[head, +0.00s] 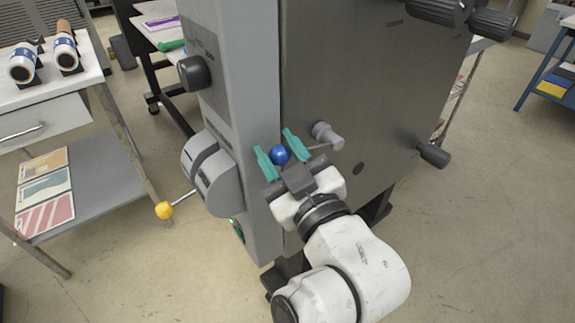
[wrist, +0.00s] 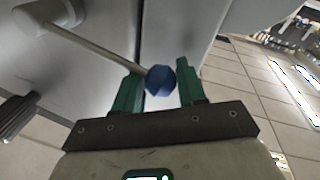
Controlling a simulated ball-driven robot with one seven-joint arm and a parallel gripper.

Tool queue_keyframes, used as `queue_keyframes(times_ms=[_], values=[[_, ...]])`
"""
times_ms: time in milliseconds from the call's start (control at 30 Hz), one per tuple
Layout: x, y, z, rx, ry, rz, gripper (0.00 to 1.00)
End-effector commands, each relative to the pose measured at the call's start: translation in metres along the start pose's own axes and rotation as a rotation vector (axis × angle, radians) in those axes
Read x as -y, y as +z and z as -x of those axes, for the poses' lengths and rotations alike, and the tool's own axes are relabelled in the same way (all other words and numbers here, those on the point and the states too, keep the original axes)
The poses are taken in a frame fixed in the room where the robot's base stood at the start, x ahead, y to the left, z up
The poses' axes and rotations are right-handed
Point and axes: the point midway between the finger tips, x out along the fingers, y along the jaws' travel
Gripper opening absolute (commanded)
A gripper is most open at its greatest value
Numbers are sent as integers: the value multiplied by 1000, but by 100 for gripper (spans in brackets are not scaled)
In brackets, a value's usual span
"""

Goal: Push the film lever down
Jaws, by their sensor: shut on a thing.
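The lever with a blue ball knob (head: 279,155) comes off a grey pivot (head: 327,134) on the side of the dark laminator panel. In the wrist view its thin metal rod (wrist: 98,50) runs from the pivot at upper left down to the blue knob (wrist: 160,80). In the wrist view the knob sits close against the left finger. No label shows on this lever.
A second lever with a yellow knob (head: 164,210) sticks out left of the grey machine column (head: 240,110). A dark round knob (head: 194,72) is above it. A dark handle (head: 434,154) juts out at the right. A cart with rolls (head: 66,50) stands at left.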

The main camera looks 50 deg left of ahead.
Motion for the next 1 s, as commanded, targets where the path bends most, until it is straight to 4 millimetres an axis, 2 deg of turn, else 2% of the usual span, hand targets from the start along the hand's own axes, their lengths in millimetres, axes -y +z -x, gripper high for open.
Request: queue_keyframes(times_ms=[33,333,600,1000], values=[[10,18,1,1,-10,24,0],[22,39,4,-36,-19,216,0],[26,49,5,-60,-25,336,0],[26,54,6,-71,-28,401,0]])
